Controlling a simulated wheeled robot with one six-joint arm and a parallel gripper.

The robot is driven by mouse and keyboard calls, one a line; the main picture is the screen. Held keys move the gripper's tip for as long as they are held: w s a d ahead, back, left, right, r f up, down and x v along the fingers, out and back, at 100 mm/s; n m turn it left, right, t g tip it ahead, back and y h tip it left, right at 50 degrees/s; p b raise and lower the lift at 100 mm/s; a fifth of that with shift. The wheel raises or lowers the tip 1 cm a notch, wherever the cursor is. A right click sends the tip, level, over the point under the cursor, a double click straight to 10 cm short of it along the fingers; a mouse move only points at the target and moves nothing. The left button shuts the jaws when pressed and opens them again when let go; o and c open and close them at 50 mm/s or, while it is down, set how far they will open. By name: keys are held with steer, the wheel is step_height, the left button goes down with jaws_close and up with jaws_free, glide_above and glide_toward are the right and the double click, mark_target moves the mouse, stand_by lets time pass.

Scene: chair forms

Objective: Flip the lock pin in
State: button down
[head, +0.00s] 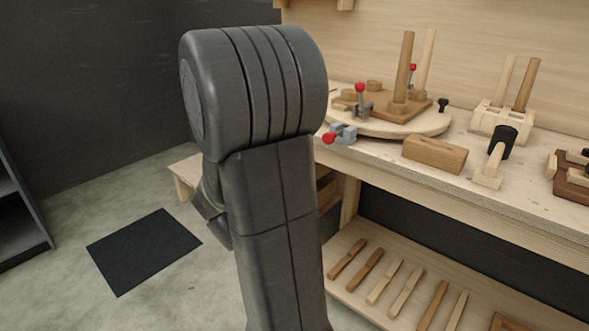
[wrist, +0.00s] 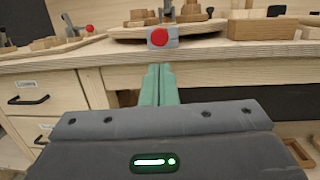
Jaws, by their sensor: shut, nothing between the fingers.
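A grey fitting with a red knob, which looks like the lock pin (head: 342,133), sits at the front edge of the bench beside the round wooden turntable (head: 425,124). Its red knob faces me in the wrist view (wrist: 158,37). My gripper (wrist: 158,68) has green fingers closed together with nothing between them. The fingertips point toward the bench edge, just below the red knob in the picture; I cannot tell the gap in depth. In the head view my arm hides the gripper.
The bench (head: 460,186) carries a wooden block (head: 434,154), a red-knobbed clamp (head: 361,98) on the turntable, a mallet (head: 496,155) and a peg holder (head: 502,120). Wooden pieces lie on the lower shelf (head: 345,290). Drawers (wrist: 30,100) stand left in the wrist view. Floor is open at left.

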mark_target(327, 142)
steer(key=p+x, duration=0.1)
steer(key=x, duration=0.9)
steer(key=shift+w+d+r, duration=0.1)
steer(key=shift+w+d, duration=0.1)
steer(key=shift+w, duration=0.15)
steer(key=b, duration=0.1)
steer(key=w+d+b, duration=0.1)
steer(key=shift+w+f+b, duration=0.2)
steer(key=shift+f+b, duration=0.05)
steer(key=shift+b, duration=0.1)
steer(key=shift+w+d+r+b, duration=0.15)
steer(key=shift+w+d+b, duration=0.15)
steer(key=shift+w+b, duration=0.1)
steer(key=shift+r, duration=0.25)
